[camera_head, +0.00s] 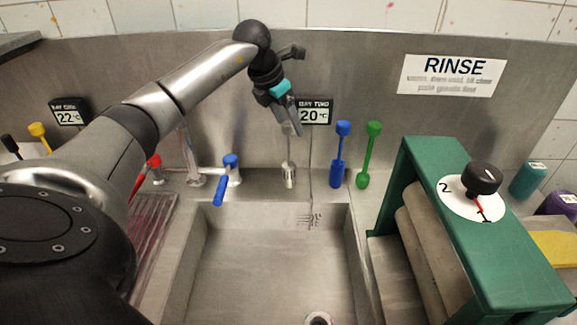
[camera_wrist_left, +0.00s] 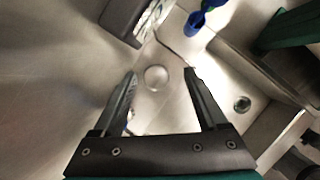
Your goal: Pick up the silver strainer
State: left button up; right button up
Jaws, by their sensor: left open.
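A small silver upright piece (camera_head: 289,174), which looks like the silver strainer, stands on the ledge behind the sink. In the left wrist view a round silver top (camera_wrist_left: 156,78), seemingly the same piece, shows between the fingers. My left gripper (camera_head: 291,129) points down above it, in front of the back wall. The fingers (camera_wrist_left: 161,74) are apart with nothing between them; the silver piece appears to be below the tips, not touched. My right gripper is not in view.
A blue tool (camera_head: 338,172) and a green tool (camera_head: 367,160) stand just right of the silver piece. The blue-handled tap (camera_head: 231,165) is to its left. A display (camera_head: 314,115) hangs behind the gripper. The sink basin (camera_head: 270,265) is empty; the green-framed roller unit (camera_head: 445,155) stands right.

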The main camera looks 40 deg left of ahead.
aim_at(292, 133)
pick_arm(q)
jog(key=x, duration=0.5)
jog(key=shift+a+f, duration=0.15)
jog(key=shift+a, duration=0.05)
grip_shut()
dwell(0.4)
dwell(0.3)
